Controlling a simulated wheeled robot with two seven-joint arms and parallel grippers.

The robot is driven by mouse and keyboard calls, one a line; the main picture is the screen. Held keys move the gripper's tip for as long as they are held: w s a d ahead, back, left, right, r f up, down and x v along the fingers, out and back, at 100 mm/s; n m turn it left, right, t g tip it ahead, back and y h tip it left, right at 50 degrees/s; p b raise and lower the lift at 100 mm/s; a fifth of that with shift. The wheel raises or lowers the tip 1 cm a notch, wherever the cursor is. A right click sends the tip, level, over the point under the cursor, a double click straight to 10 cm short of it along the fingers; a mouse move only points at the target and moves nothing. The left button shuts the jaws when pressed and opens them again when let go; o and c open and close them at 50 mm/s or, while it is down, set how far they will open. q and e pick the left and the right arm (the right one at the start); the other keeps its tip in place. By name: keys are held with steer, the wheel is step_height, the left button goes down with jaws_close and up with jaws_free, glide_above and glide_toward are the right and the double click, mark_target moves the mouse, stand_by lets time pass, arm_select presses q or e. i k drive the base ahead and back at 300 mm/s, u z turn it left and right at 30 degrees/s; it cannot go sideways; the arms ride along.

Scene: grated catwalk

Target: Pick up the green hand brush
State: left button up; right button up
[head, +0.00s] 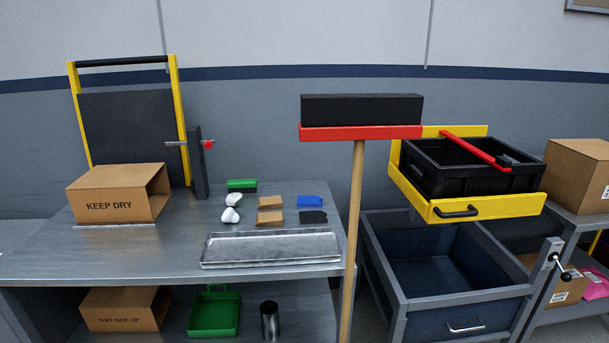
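The green hand brush (242,184) lies toward the back of the grey metal table, with its green top above a dark lower part. Neither of my grippers is in the head view.
White lumps (231,208), brown blocks (270,210), a blue piece (312,201) and a metal tray (270,248) lie in front of the brush. A KEEP DRY box (112,197) stands left. An upright broom (354,220) rises at the table's right. A green dustpan (214,313) is below.

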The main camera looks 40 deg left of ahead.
mark_target(249, 185)
steer(key=u, duration=1.1)
steer(key=i, duration=1.15)
steer(key=u, duration=1.15)
